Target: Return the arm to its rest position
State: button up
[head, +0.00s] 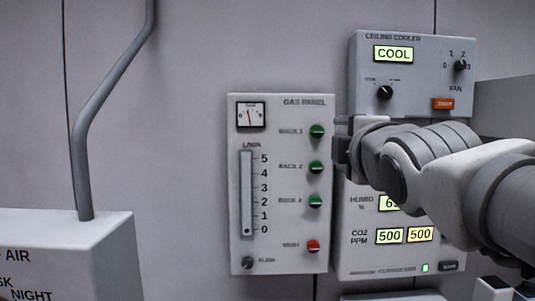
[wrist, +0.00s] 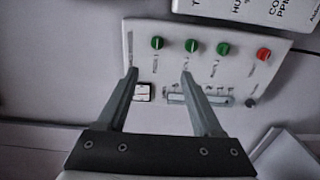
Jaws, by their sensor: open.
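My gripper (head: 342,150) is at the right edge of the gas panel (head: 285,240) in the head view, with my arm reaching in from the right. In the wrist view my gripper (wrist: 158,72) shows two separate fingers with nothing between them. The gas panel (wrist: 210,65) lies beyond the fingertips. It has a row of green knobs (head: 316,167), a red knob (head: 313,246), a dial gauge (head: 250,115) and a vertical flow scale (head: 247,195). Whether a fingertip touches the panel cannot be told.
A ceiling cooler panel (head: 415,80) reading COOL is above my arm. A display panel (head: 350,240) with CO2 readings is partly hidden behind my arm. A grey box (head: 100,240) with a pipe (head: 85,165) stands at left. The wall between pipe and gas panel is bare.

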jog(key=s+f+m+g, duration=0.4)
jog(key=s+f+m, duration=0.2)
jog(key=f, duration=0.4)
jog(key=s+f+m+g, duration=0.4)
jog(key=s+f+m, duration=0.2)
jog(key=f, duration=0.4)
jog(key=s+f+m+g, duration=0.4)
jog(key=s+f+m, duration=0.2)
jog(key=f, duration=0.5)
jog(key=shift+d+p, duration=0.2)
jog(key=shift+p, duration=0.25)
jog(key=shift+w, duration=0.1)
